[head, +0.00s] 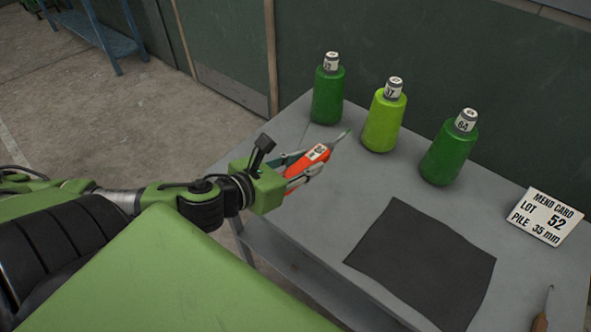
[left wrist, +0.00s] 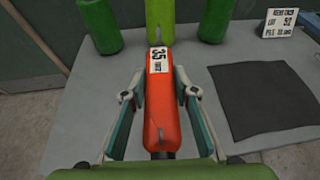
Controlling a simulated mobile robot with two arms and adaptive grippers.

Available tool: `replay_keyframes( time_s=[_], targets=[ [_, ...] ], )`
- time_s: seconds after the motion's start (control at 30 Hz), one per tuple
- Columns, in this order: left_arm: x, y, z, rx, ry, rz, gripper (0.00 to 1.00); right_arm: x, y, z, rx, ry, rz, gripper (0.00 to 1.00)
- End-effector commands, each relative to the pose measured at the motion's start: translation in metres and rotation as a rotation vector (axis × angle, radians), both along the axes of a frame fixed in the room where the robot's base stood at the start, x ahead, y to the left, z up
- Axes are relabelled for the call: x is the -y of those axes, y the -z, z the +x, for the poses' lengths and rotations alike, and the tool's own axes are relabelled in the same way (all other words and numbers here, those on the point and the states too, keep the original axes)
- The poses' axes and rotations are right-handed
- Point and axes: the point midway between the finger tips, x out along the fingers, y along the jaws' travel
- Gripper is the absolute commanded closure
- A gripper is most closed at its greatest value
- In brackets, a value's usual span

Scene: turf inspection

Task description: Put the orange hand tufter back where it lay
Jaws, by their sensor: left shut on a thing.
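The orange hand tufter (head: 317,156) has a white label and a thin tip pointing away toward the green bottles. It also shows in the left wrist view (left wrist: 161,107), lying lengthwise between the fingers, with its label reading 35. My left gripper (head: 301,172) is shut on it at the left part of the grey table (head: 320,225). In the left wrist view, the fingers flank the tufter on both sides. I cannot tell whether the tufter touches the table top. My right gripper is in neither view.
Three green bottles stand along the back: a dark one (head: 328,93), a lime one (head: 383,120) and another dark one (head: 448,151). A black mat (head: 421,262) lies at the front. A white mend card (head: 544,219) and a wooden-handled tool (head: 541,322) are at right.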

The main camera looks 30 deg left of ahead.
Motion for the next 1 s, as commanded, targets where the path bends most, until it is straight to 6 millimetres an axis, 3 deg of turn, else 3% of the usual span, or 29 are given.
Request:
replay_keyframes(
  time_s=[0.2, 0.43, 1.0],
  targets=[
    [0.005, 0.014, -0.029, 0.001, -0.053, 0.01, 1.0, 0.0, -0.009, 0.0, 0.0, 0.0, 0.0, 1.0],
    [0.003, 0.021, -0.04, 0.003, -0.081, 0.029, 1.0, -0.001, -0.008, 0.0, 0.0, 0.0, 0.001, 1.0],
    [-0.03, 0.055, 0.014, 0.007, -0.08, 0.033, 1.0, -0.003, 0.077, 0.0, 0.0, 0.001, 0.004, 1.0]
  ],
)
